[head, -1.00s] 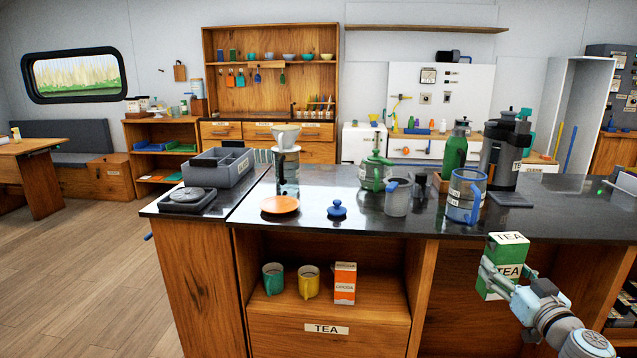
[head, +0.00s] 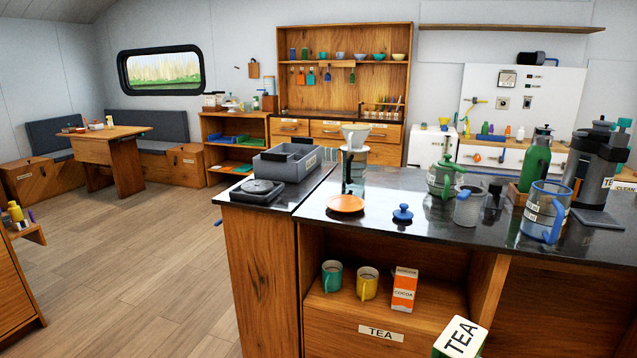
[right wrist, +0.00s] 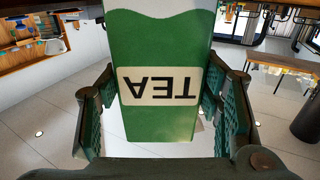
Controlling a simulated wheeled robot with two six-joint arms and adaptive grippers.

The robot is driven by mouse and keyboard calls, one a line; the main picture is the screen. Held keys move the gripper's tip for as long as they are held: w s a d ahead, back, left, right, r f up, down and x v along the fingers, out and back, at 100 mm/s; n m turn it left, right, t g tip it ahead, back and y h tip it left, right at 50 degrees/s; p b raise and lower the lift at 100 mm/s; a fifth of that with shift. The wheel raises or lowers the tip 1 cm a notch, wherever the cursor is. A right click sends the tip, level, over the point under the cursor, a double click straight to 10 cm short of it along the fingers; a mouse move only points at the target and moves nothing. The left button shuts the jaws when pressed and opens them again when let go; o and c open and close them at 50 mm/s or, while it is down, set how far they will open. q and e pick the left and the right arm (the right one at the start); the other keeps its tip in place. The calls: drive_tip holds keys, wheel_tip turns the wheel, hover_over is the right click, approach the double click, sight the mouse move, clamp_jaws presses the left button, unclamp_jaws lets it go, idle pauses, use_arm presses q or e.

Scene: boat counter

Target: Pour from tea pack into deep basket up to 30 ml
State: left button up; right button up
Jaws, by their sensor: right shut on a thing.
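The green and white tea pack (head: 460,338) shows at the bottom edge of the head view, its white TEA top upward and most of it cut off. In the right wrist view the tea pack (right wrist: 160,45) stands between the fingers of my right gripper (right wrist: 162,100), which is shut on it. The pack is in front of the counter, below its top. I cannot surely pick out the deep basket; a grey cup-like vessel (head: 467,208) stands on the counter near the green teapot (head: 445,176). My left gripper is not in view.
A shelf below holds mugs and a cocoa box (head: 404,290). Open floor lies left.

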drive_tip(key=shift+s+a+r+g, duration=0.1)
drive_tip(key=shift+s+a+g, duration=0.2)
drive_tip(key=shift+s+a, duration=0.25)
drive_tip(key=shift+n+y, duration=0.3)
drive_tip(key=shift+a+f+n+g+y, duration=0.1)
drive_tip(key=shift+f+n+g+y, duration=0.25)
drive_tip(key=shift+n+g+y, duration=0.25)
